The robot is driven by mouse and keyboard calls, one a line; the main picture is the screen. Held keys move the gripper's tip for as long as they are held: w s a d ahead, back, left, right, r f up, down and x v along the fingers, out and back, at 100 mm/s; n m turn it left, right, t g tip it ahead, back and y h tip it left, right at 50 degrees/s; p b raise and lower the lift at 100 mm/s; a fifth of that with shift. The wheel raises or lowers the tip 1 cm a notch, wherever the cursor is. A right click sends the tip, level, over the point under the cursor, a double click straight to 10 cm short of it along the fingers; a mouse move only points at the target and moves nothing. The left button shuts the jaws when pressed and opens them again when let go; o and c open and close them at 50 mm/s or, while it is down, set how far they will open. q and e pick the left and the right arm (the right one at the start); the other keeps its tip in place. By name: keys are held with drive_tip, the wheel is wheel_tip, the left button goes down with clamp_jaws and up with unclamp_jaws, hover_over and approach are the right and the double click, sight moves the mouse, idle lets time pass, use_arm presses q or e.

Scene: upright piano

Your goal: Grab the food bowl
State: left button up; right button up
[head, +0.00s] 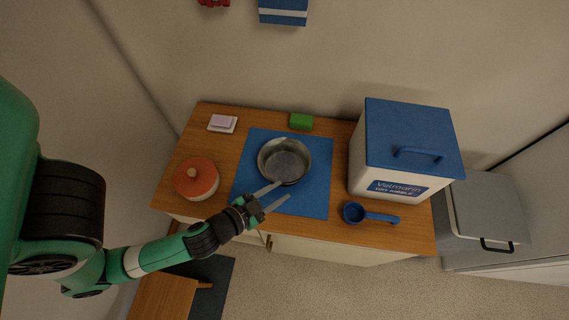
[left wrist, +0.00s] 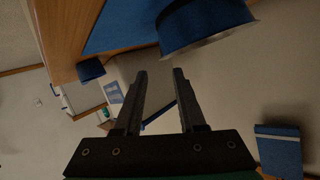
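The food bowl (head: 284,160) is a round metal bowl, seemingly empty, standing on a blue mat (head: 308,205) on the wooden cabinet top. In the left wrist view its blue outer side and pale rim (left wrist: 205,28) show at the top, cut off by the picture edge. My left gripper (head: 284,189) is at the bowl's near side, with one fingertip close to the rim in the head view. Its two fingers (left wrist: 159,71) are apart with nothing gripped between them. The wrist view shows a gap between fingertips and bowl. My right gripper is not in view.
An orange-lidded pot (head: 197,180) stands left of the mat. A white bin with a blue lid (head: 405,135) and a blue scoop (head: 370,214) are on the right. A green block (head: 300,121) and a pink bar on a white dish (head: 222,123) lie behind.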

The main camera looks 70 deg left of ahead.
use_arm(q)
drive_tip(key=x, duration=0.3)
drive_tip(key=shift+w+a, duration=0.2)
drive_tip(key=shift+w, duration=0.15)
drive_tip(key=shift+w+a+f, duration=0.1)
drive_tip(key=shift+a+f, duration=0.05)
drive_tip(key=shift+f, duration=0.1)
drive_tip(key=x, duration=0.2)
drive_tip(key=b+x, duration=0.1)
drive_tip(key=x, duration=0.1)
drive_tip(key=shift+w+a+f, duration=0.2)
drive_tip(key=shift+a, duration=0.15)
clamp_jaws()
drive_tip(key=shift+f, duration=0.15)
idle(0.4)
